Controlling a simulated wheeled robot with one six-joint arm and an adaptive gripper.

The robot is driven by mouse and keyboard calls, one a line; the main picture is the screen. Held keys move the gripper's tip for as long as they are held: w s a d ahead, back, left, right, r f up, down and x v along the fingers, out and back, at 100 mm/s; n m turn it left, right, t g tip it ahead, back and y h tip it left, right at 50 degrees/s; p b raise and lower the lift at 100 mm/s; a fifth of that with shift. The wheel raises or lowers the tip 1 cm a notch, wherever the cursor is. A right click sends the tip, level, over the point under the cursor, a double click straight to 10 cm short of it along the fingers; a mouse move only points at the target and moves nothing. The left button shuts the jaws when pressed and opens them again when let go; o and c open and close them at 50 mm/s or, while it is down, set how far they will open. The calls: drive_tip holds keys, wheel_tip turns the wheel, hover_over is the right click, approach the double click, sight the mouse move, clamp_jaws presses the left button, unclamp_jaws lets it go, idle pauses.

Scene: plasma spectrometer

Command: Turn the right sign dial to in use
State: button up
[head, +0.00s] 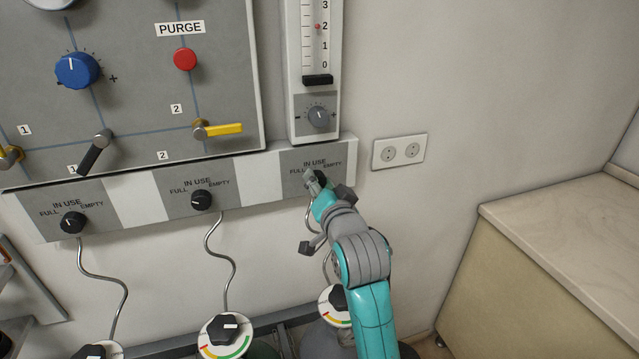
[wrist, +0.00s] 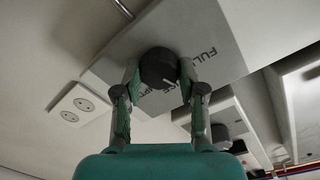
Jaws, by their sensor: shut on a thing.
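The right sign dial (wrist: 158,66) is a round black knob on a grey and white strip under the panel. In the wrist view it sits between the two fingertips of my gripper (wrist: 160,72), which is shut on it. Lettering reading FULL, USE and part of EMPTY shows beside it there. In the head view my gripper (head: 313,181) covers most of this dial, below the IN USE label (head: 315,163). I cannot clearly tell where its pointer stands.
The middle sign dial (head: 201,200) and left sign dial (head: 73,222) are on the same strip. A flowmeter (head: 318,60) with a small knob (head: 318,116) is just above. A wall socket (head: 399,151) is to the right. Curved tubes and gas bottles are below.

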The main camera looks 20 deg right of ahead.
drive_tip(key=m, duration=0.3)
drive_tip(key=shift+m, duration=0.4)
idle(0.4)
drive_tip(key=o, duration=1.1)
drive_tip(key=shift+o, duration=0.2)
drive_tip(key=shift+s, duration=0.1)
drive_tip(key=s, duration=1.1)
drive_tip(key=shift+s+r, duration=0.2)
drive_tip(key=shift+s, duration=0.2)
drive_tip(key=shift+a, duration=0.1)
